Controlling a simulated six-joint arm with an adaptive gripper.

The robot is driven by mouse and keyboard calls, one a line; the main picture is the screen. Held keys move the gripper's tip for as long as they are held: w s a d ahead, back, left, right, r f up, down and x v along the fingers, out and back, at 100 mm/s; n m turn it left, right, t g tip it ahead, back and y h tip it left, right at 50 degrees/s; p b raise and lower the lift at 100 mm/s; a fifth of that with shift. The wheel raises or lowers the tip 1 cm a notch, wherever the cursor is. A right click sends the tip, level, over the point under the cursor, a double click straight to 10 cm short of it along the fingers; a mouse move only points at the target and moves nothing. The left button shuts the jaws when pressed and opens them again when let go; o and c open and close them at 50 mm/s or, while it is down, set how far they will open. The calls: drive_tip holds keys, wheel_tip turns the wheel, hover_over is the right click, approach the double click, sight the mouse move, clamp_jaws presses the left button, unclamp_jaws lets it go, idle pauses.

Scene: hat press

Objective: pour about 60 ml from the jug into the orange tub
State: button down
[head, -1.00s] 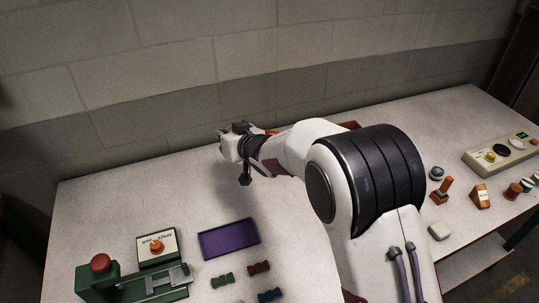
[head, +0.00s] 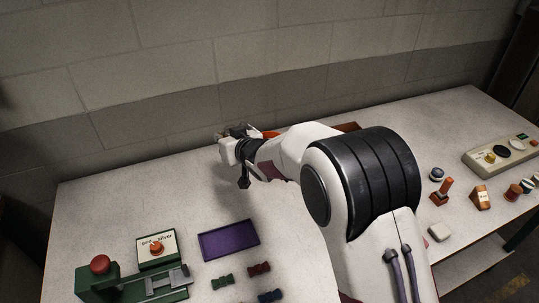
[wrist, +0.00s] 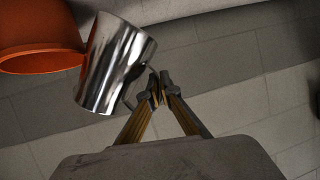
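The shiny metal jug (wrist: 113,65) is in the wrist view, which is roughly upside down. My gripper (wrist: 157,84) is shut at the jug's handle, a thin curve beside the fingertips. The jug leans with its mouth end toward the orange tub (wrist: 38,30). The tub stands at the upper left of the wrist view, cut by the frame edge, and the jug overlaps its edge. No stream of liquid shows, and the contents of both are hidden. In the head view my gripper (head: 232,137) is near the back of the table, and only a sliver of the tub (head: 271,134) shows behind my arm.
A purple tray (head: 229,240) lies in front of my gripper, with small green, red and blue pieces nearby. A green press (head: 130,285) and a dial box (head: 157,248) stand at front left. A button panel (head: 502,154) and small items are at right. The back left table is clear.

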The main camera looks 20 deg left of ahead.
drive_tip(key=shift+s+a+f, duration=0.1)
drive_tip(key=shift+f, duration=0.15)
drive_tip(key=shift+s+a+f+n+t+h+b, duration=0.25)
drive_tip(key=shift+s+f+n+b, duration=0.25)
drive_tip(key=shift+f, duration=0.45)
drive_tip(key=shift+s+a+f+n+t+h+b, duration=0.15)
drive_tip(key=shift+s+a+f+n+t+b, duration=0.3)
drive_tip(key=shift+f, duration=0.55)
drive_tip(key=shift+s+a+f+n+t+h+b, duration=0.3)
drive_tip(key=shift+f+b, duration=0.35)
drive_tip(key=shift+f, duration=0.3)
drive_tip(key=shift+s+a+f+n+t+b, duration=0.35)
drive_tip(key=shift+s+f+n+b, duration=0.25)
drive_tip(key=shift+f, duration=0.2)
drive_tip(key=shift+s+a+f+n+t+h+b, duration=0.2)
drive_tip(key=shift+f+n+t+b, duration=0.1)
drive_tip(key=shift+f, duration=0.1)
drive_tip(key=shift+s+a+f+n+t+h+b, duration=0.1)
drive_tip(key=shift+s+f+n+t+b, duration=0.05)
drive_tip(key=shift+f+n+b, duration=0.15)
drive_tip(key=shift+f, duration=0.1)
